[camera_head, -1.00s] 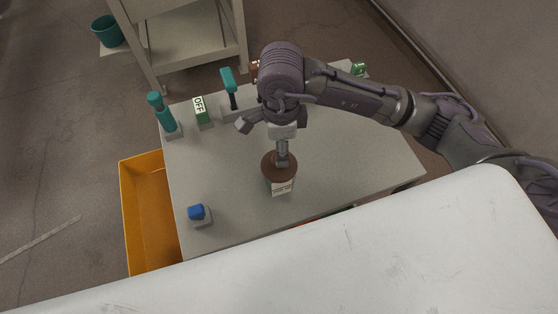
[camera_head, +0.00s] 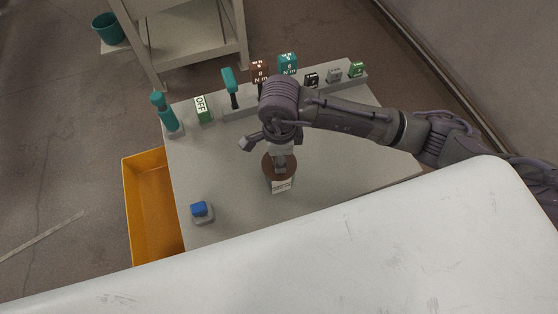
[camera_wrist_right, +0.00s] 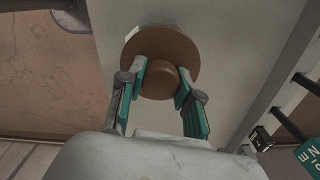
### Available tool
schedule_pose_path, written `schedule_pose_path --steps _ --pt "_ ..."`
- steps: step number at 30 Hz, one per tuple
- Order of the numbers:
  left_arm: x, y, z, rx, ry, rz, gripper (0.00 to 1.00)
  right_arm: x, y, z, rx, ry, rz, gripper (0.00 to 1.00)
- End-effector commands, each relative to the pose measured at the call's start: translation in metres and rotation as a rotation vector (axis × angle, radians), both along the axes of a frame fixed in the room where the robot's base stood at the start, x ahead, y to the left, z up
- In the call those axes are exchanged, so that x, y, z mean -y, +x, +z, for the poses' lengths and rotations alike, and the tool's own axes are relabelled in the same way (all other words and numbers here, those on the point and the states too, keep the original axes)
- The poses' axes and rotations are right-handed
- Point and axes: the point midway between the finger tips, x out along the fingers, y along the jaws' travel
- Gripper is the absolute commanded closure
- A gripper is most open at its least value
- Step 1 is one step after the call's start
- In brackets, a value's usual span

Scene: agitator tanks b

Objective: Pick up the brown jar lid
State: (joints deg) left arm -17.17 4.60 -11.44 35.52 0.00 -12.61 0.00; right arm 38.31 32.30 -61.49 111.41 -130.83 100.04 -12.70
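The brown jar lid (camera_head: 268,165) sits on a jar with a white label (camera_head: 281,185) on the table. In the right wrist view the lid (camera_wrist_right: 184,52) is a brown disc with a round knob (camera_wrist_right: 160,84) in its middle. My right gripper (camera_head: 280,167) is directly above the lid and hides part of it. In the wrist view its two teal-padded fingers (camera_wrist_right: 161,81) are apart, one on each side of the knob, very close to it. I cannot see a firm grip. My left gripper is not in view.
The grey table (camera_head: 235,170) holds a blue button (camera_head: 199,210) at front left. Teal-handled levers (camera_head: 230,82), a green OFF block (camera_head: 204,108) and several labelled blocks (camera_head: 288,63) line its back. An orange bin (camera_head: 152,205) stands left. A white surface (camera_head: 330,255) fills the foreground.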

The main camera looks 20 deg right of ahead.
Motion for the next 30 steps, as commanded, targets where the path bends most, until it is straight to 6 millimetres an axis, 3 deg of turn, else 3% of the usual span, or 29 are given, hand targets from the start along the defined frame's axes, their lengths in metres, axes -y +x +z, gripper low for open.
schedule_pose_path --steps 1,3,14,21,30 --pt "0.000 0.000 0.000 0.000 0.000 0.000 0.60 0.000 0.000 0.000 0.000 0.000 0.000 0.90" --pt "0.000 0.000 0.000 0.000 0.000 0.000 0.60 0.000 0.000 0.000 0.001 0.000 0.000 1.00" --pt "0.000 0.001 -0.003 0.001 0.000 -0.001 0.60 0.000 0.001 0.005 0.002 0.001 0.000 1.00" --pt "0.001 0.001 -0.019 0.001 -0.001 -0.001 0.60 0.000 0.002 0.038 0.009 0.002 0.003 1.00" --pt "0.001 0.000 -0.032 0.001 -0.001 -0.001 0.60 -0.039 -0.052 0.079 0.005 0.003 0.009 1.00"
